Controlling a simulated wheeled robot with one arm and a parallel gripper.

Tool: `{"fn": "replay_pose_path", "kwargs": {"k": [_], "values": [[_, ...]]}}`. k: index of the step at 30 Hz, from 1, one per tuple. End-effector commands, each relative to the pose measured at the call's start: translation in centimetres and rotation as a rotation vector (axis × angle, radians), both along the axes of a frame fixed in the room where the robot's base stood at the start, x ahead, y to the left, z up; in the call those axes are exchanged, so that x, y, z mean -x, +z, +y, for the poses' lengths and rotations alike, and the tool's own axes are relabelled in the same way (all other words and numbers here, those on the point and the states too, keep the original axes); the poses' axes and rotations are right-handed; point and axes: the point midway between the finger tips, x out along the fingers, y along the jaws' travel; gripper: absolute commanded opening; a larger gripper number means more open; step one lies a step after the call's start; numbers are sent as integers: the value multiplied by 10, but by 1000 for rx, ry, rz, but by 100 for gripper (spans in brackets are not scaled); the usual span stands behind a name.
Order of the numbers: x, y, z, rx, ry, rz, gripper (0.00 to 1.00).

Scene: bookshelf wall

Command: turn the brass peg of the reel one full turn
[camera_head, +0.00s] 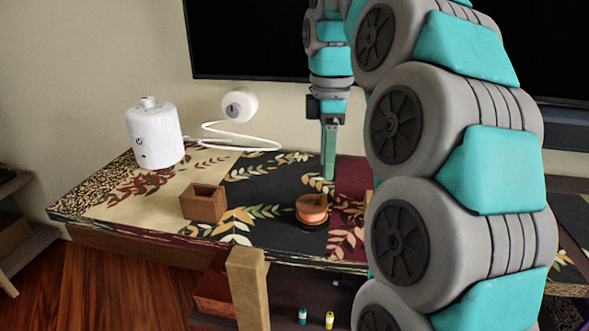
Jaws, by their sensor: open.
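The reel (311,210) is a small orange-brown drum on a dark round base, standing on the patterned cabinet top. The brass peg is hard to make out; a small yellowish bit shows just behind the reel's upper right edge, and I cannot tell it from the leaf print. My gripper (328,172) points straight down above and slightly right of the reel in the picture. Its teal fingers overlap in this view, and it is open with nothing seen in it. The fingertips appear apart from the reel.
A brown open box (203,207) stands left of the reel. A white canister (155,138) and a round white device (239,105) with a cable stand farther back. Two small bottles (329,319) are below the top. My arm hides the right side.

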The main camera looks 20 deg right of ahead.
Motion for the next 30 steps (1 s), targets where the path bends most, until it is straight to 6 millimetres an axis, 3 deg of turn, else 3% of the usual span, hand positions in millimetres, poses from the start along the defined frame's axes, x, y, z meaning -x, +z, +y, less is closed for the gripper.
{"fn": "replay_pose_path", "kwargs": {"k": [8,24,30], "values": [[-2,-8,-3,-2,16,-2,48],[0,-68,-3,-3,14,4,48],[-2,-76,-3,-2,14,-1,48]]}}
